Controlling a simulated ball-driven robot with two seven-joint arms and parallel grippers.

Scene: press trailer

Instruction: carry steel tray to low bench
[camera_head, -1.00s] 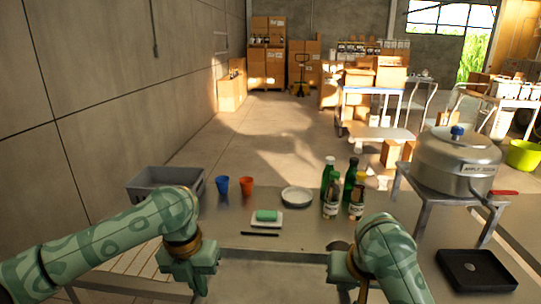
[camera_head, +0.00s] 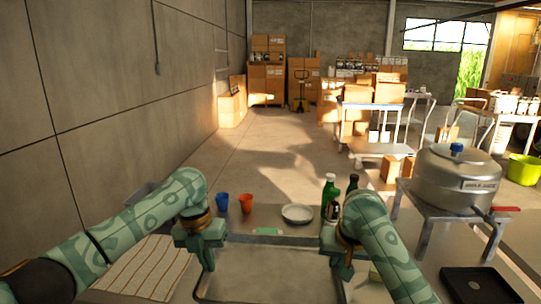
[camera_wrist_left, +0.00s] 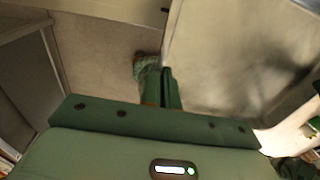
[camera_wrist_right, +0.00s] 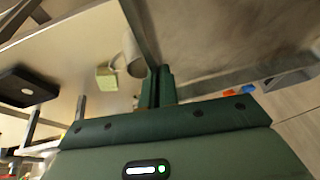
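The steel tray (camera_head: 265,272) is held level between my two grippers, in front of me. Its sheen and rim also show in the left wrist view (camera_wrist_left: 240,60) and the right wrist view (camera_wrist_right: 215,40). My left gripper (camera_head: 207,262) is shut on the tray's left rim, and its fingers close together there in the left wrist view. My right gripper (camera_head: 341,266) is shut on the right rim. The tray hides part of the worktop behind it. I cannot tell which surface is the low bench.
Blue cup (camera_head: 222,201), orange cup (camera_head: 246,203), white plate (camera_head: 298,213) and green bottle (camera_head: 328,193) stand beyond the tray. A pot (camera_head: 455,175) on a metal stand and a black tray (camera_head: 474,283) are at right. A striped cloth (camera_head: 150,270) lies at left.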

